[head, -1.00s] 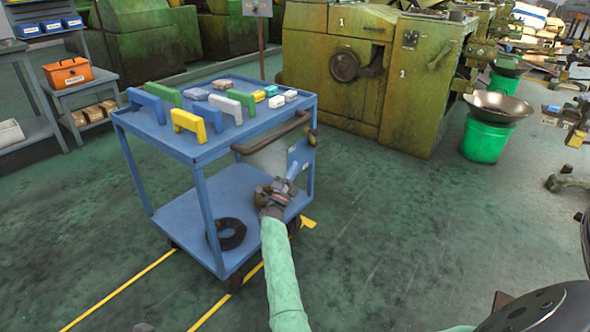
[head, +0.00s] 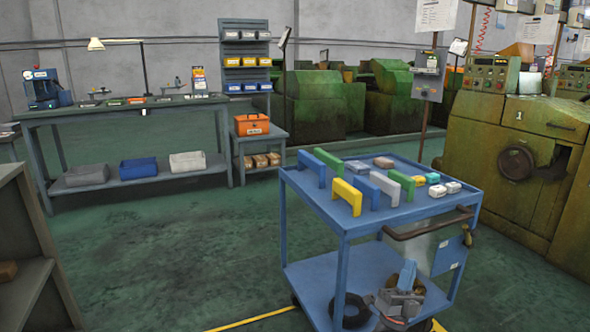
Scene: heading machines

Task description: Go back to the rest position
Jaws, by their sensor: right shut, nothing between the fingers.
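My right gripper (head: 401,296) shows at the bottom right of the head view, in front of the lower shelf of the blue cart (head: 345,239). It is shut with nothing between its fingers. I cannot tell whether it touches the cart. My left gripper is out of the picture. The cart's top carries several yellow, blue, green and white handle-shaped pieces and small blocks. A dark ring (head: 350,310) lies on the lower shelf, partly cut off by the frame's bottom.
A green machine (head: 520,135) stands right of the cart. A grey workbench (head: 130,110) with bins below stands at the back left, beside an orange toolbox (head: 252,125). A grey shelf (head: 30,275) is at the left edge. The floor between is clear.

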